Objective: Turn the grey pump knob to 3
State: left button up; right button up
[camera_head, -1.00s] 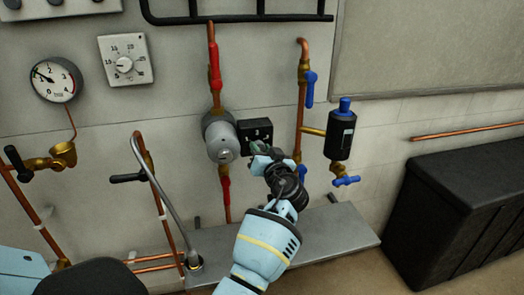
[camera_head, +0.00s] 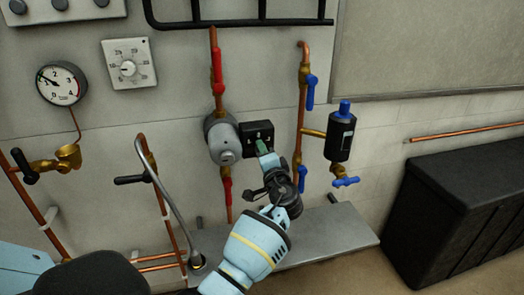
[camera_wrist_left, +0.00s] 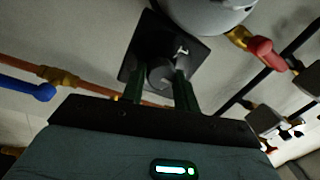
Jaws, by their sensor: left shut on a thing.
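The grey pump (camera_head: 223,141) sits on the vertical copper pipe, with a black control box (camera_head: 257,133) on its right side. My left gripper (camera_head: 262,149) is at the lower front of this box, its green fingertips against it. In the left wrist view the grey knob (camera_wrist_left: 160,74) stands out from the black box (camera_wrist_left: 135,58), and my left gripper (camera_wrist_left: 160,88) is shut on it, one finger on each side. A white mark shows on the box beside the knob, but I cannot read the setting. My right gripper is not in view.
Red valve handles (camera_head: 217,72) sit above and below the pump. Blue valve handles (camera_head: 310,92) and a black cylinder (camera_head: 340,135) are to the right. A grey ledge (camera_head: 335,238) runs below. A curved grey tube (camera_head: 165,195) rises at left.

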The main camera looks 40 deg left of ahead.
pick_arm(q)
jog(key=m+p, duration=0.2)
jog(key=m, duration=0.4)
jog(key=m+t+h+p, duration=0.1)
jog(key=m+p, duration=0.1)
jog(key=m, duration=0.4)
jog(key=shift+s+a+p, duration=0.1)
jog(key=shift+p, duration=0.2)
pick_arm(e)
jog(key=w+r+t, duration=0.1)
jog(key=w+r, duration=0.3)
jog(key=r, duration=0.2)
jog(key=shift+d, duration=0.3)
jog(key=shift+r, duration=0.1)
pick_arm(q)
jog(key=o, duration=1)
jog(key=shift+c, duration=0.2)
jog(key=v, duration=0.7)
jog(key=shift+s+d, duration=0.25)
jog(key=shift+s, duration=0.1)
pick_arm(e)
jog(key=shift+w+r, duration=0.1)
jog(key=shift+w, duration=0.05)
pick_arm(q)
jog(key=shift+f, duration=0.1)
